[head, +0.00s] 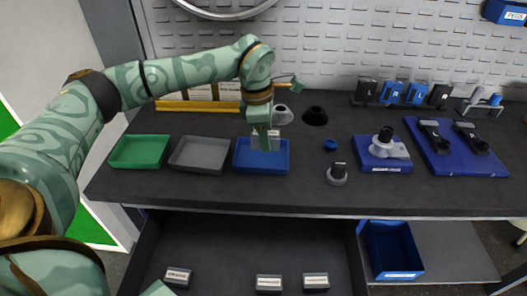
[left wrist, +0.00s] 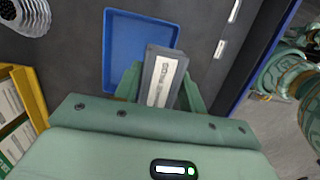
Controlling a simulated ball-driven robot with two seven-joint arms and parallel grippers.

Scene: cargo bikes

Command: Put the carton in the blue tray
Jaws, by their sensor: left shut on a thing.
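My left gripper (head: 265,146) points down over the blue tray (head: 278,168) and is shut on the carton (head: 274,140). In the left wrist view the carton (left wrist: 164,78) is a small grey box with a white printed label, held between the two green fingers (left wrist: 160,92). The blue tray (left wrist: 125,45) shows behind it, and the carton overlaps the tray's right part. The fingers hide part of the carton in the head view. I cannot tell whether the carton touches the tray floor.
A grey tray (head: 199,155) and a green tray (head: 140,152) stand left of the blue one. Right are a blue cap (head: 330,145), a dark-topped grey part (head: 337,175) and a blue mat (head: 455,150) with tools. Below, an open drawer (head: 225,255) holds several labelled boxes.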

